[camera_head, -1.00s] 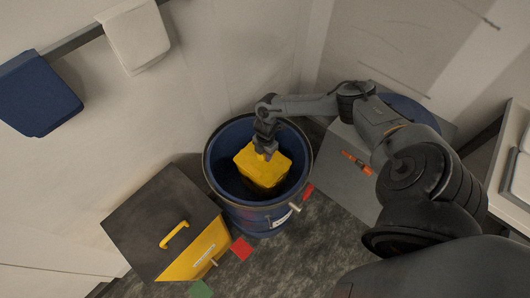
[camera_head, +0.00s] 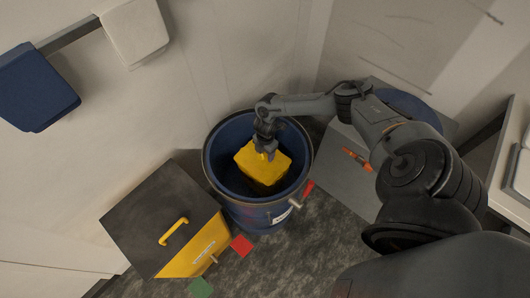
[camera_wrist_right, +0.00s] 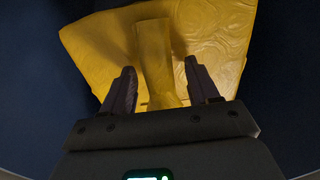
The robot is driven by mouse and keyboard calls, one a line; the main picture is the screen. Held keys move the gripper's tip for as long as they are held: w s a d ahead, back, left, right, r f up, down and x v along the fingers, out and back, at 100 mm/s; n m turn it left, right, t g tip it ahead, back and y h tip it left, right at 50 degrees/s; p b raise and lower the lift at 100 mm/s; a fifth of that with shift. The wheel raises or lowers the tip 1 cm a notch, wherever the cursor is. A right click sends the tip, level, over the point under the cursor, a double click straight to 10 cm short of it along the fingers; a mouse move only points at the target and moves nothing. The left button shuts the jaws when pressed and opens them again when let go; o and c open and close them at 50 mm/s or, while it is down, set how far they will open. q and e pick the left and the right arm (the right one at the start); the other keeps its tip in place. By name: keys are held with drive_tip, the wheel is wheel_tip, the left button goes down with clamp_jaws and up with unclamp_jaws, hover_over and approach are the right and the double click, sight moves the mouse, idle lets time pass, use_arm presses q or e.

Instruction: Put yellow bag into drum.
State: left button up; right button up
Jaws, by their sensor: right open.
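The yellow bag (camera_head: 264,165) is inside the open blue drum (camera_head: 219,134), below the rim. My right gripper (camera_head: 265,153) reaches down into the drum from above, right over the bag. In the right wrist view the bag (camera_wrist_right: 215,40) fills the upper middle, with its upright neck (camera_wrist_right: 156,60) between my two fingers. The fingers of my right gripper (camera_wrist_right: 165,85) are open, with a gap on both sides of the neck. What lies under the bag is hidden. My left gripper is not in view.
A dark-lidded yellow bin (camera_head: 165,225) stands left of the drum. A grey surface (camera_head: 335,172) with an orange tool (camera_head: 356,160) and a blue round lid (camera_head: 410,108) is at the right. Red (camera_head: 241,246) and green (camera_head: 200,288) patches lie on the floor.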

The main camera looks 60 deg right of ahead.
drive_tip(key=shift+r, duration=0.15)
wheel_tip(320, 180, up, 10)
drive_tip(key=p, duration=0.4)
drive_tip(key=shift+d, duration=0.15)
drive_tip(key=shift+r, duration=0.95)
